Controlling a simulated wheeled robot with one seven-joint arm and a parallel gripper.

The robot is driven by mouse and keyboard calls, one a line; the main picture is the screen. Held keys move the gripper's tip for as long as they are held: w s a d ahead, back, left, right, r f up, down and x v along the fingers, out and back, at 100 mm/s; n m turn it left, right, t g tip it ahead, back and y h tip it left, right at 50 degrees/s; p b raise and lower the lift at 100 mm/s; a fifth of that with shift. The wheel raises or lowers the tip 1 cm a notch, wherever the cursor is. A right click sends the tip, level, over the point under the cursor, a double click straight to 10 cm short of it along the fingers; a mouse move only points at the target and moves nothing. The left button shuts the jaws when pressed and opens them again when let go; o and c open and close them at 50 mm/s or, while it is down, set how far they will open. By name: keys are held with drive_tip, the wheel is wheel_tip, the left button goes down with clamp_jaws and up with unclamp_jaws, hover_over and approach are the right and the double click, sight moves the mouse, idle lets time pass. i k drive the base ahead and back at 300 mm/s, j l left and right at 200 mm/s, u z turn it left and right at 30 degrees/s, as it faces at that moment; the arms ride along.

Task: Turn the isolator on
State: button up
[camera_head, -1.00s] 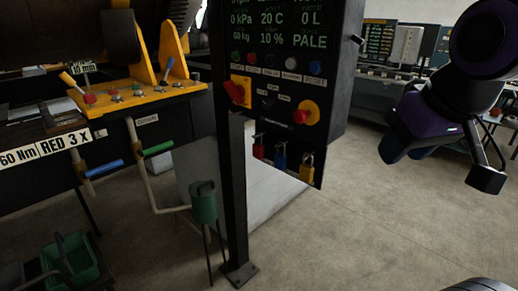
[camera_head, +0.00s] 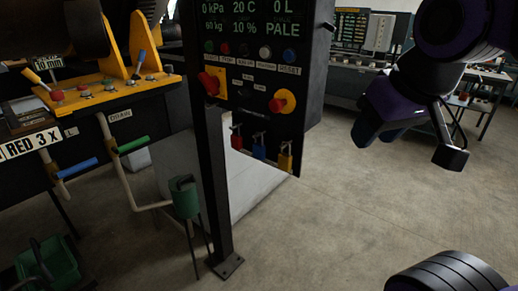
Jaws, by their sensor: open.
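A dark control panel (camera_head: 260,60) on a black post carries a red handle on a yellow plate (camera_head: 210,84) at its left, which looks like the isolator. The handle is tilted, and its label is too small to read. A red knob on a round yellow plate (camera_head: 282,102) sits lower right on the same panel. My gripper (camera_head: 415,143) is at the right, open and empty, its fingers pointing down. It is well to the right of the panel and apart from it.
Red, blue and yellow padlocks (camera_head: 260,147) hang under the panel. The black post (camera_head: 213,185) stands on the floor beside a green container (camera_head: 185,197). A yellow lever bench (camera_head: 110,92) is at left. Open floor (camera_head: 330,210) lies in front and right.

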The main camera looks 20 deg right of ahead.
sight(212, 84)
drive_tip(key=i+j+u, duration=0.2)
drive_tip(key=i+j, duration=0.15)
drive_tip(key=i+j+u, duration=0.2)
drive_tip(key=i, duration=0.4)
